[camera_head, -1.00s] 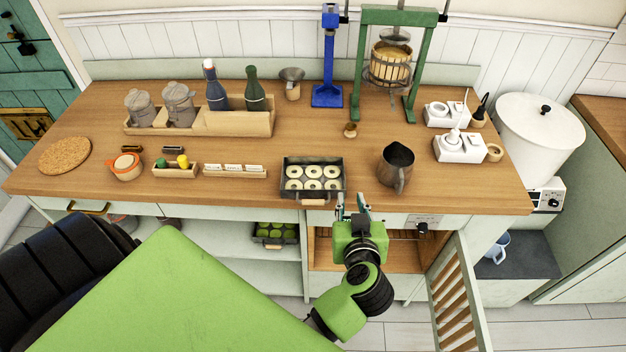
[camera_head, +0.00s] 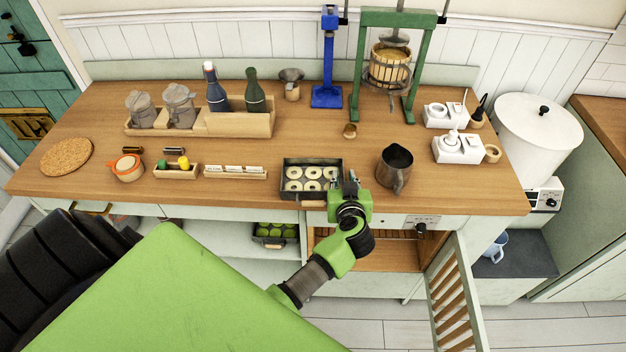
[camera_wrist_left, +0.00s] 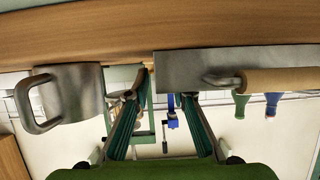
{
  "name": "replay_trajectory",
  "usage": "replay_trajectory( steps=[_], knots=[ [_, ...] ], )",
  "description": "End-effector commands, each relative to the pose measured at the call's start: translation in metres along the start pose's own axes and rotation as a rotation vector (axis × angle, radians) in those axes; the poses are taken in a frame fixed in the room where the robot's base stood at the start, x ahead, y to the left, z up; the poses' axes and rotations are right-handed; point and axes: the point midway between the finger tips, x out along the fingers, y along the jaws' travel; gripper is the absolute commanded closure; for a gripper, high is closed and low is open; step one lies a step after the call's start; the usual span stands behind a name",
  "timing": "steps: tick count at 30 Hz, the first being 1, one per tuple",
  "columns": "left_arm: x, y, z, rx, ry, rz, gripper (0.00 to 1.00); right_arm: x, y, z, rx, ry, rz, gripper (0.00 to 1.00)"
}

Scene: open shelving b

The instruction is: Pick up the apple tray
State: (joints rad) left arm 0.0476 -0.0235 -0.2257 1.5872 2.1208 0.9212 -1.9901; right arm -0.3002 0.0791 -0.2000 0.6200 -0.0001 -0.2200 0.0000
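A dark metal tray (camera_head: 287,192) holds several pale apple rings at the counter's front edge, with a wooden handle (camera_head: 312,204) facing me. In the left wrist view, which looks upside down, this tray (camera_wrist_left: 190,70) is at the right with its handle (camera_wrist_left: 285,81). A second dark tray (camera_head: 272,243) with green apples sits on the lower shelf. My left gripper (camera_head: 350,180) is at the counter's front edge, just right of the ring tray. In the wrist view its fingers (camera_wrist_left: 159,100) are apart with nothing between them. My right gripper is not in view.
A metal pitcher (camera_head: 395,170) stands right of my left gripper. The wooden counter (camera_head: 335,145) is mostly clear behind the tray. A small wooden holder with cards (camera_head: 235,173) is to the tray's left. A slatted door (camera_head: 450,300) hangs open below right.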

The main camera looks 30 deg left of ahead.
Motion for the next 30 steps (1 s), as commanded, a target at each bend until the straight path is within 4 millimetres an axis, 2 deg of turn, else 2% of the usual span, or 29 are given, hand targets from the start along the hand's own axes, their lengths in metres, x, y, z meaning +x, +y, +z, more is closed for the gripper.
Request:
replay_trajectory(
  steps=[8,11,23,30],
  knots=[
    [0.004,0.000,0.001,0.000,0.000,0.001,0.78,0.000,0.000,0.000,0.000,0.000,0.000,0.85],
    [0.004,0.000,0.001,0.000,0.000,0.001,1.00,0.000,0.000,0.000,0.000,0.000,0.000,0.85],
    [0.004,0.000,-0.001,0.000,0.001,0.001,1.00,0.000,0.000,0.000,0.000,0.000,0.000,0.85],
    [-0.003,0.001,-0.017,-0.002,0.004,0.001,1.00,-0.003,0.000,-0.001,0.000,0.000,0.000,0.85]
  ],
)
